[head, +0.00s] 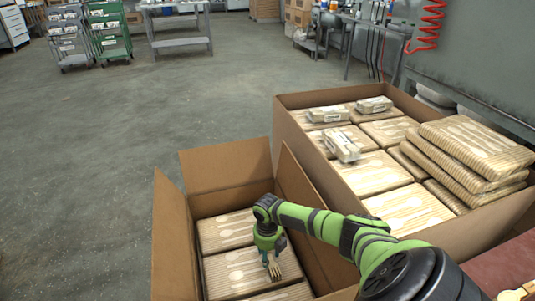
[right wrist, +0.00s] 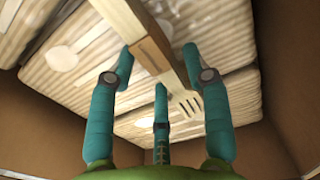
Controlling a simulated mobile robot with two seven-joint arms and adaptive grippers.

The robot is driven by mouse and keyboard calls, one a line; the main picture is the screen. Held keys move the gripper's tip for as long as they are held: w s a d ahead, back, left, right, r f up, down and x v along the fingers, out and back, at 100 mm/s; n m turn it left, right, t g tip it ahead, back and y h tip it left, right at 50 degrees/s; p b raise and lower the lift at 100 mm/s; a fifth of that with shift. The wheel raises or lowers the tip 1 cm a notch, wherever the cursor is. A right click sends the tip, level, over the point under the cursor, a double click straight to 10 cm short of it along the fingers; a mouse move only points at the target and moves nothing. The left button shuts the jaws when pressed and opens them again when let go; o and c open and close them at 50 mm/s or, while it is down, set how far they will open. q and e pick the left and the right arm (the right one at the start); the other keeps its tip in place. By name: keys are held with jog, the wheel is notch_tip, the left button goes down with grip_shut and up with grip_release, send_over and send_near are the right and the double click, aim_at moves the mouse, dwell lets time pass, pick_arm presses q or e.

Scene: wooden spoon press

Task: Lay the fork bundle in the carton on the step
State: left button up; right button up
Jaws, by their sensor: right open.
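The open carton (head: 169,235) stands low in the head view with its flaps up; printed packs (head: 236,268) lie inside it. The fork bundle (head: 289,264) is inside the carton, over the packs, partly hidden by my right gripper (head: 273,262). In the right wrist view the bundle (right wrist: 134,28) is a pale wooden stack with a brown band and fork tines at its lower end. The three teal fingers stand apart around the bundle, with gaps beside it. I cannot tell whether any finger touches it. My left gripper is not in view.
A larger carton (head: 290,112) full of packs stands close on the right, with small wrapped bundles (head: 342,146) on top and stacked packs (head: 470,150) at its right. Wooden pieces (head: 515,293) lie on a reddish surface at the lower right. The floor (head: 120,120) at left is clear.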

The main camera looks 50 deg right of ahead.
notch_tip(320, 180, up, 6)
jog(key=shift+f+p, duration=0.15)
jog(key=shift+p, duration=0.7)
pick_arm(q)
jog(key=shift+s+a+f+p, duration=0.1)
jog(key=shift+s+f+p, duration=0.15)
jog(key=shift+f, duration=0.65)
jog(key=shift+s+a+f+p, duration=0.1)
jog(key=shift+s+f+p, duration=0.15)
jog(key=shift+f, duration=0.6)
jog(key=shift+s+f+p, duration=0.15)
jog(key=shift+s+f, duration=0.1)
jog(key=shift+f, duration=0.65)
pick_arm(e)
jog(key=shift+r, duration=2.85)
